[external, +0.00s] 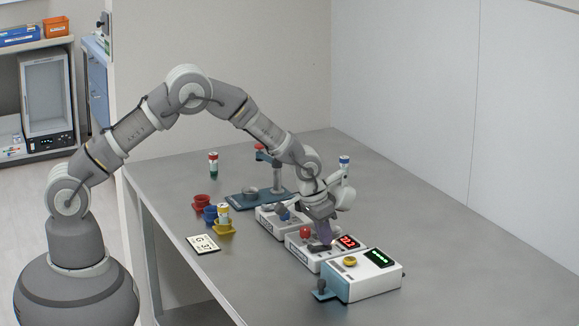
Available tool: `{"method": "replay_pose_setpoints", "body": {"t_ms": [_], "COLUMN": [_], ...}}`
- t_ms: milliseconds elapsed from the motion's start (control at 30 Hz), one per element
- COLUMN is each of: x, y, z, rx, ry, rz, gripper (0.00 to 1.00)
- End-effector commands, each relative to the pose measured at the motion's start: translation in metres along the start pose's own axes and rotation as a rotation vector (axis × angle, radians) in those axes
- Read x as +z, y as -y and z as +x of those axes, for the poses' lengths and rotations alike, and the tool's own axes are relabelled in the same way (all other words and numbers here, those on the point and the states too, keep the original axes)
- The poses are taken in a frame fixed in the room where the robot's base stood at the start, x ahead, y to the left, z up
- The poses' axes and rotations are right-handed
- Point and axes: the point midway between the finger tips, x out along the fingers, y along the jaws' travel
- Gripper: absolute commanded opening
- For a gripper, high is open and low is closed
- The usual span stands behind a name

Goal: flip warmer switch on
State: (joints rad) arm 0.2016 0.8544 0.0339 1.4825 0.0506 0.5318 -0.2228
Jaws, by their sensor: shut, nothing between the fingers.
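Several white devices stand in a row on the grey table. The middle box (305,258) has a red-lit display (347,242) and a red ball-topped part (305,231). The front box (375,285) has a green-lit display (379,257), a yellow knob (350,261) and a blue-grey lever (322,289) at its left side. The rear box (268,220) is partly behind my arm. No readable label shows which is the warmer. My gripper (327,240) is shut and empty, pointing down at the middle box's top. Whether it touches a switch there is hidden.
A blue-based press-like stand (245,200) is behind the boxes. A red-green vial (213,163) stands further back. The table's right side is clear.

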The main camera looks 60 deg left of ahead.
Motion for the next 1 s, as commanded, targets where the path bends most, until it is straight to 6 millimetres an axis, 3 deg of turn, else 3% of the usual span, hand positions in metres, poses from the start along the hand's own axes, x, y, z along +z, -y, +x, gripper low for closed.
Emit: {"method": "replay_pose_setpoints", "body": {"t_ms": [767, 867, 1000], "x": [0.014, 0.011, 0.002], "y": [0.0, 0.0, 0.0], "z": [-0.008, -0.014, -0.036], "rx": [0.0, 0.0, 0.0], "ry": [0.0, -0.001, -0.002], "rz": [0.0, 0.0, -0.001], "gripper": [0.0, 0.0, 0.0]}}
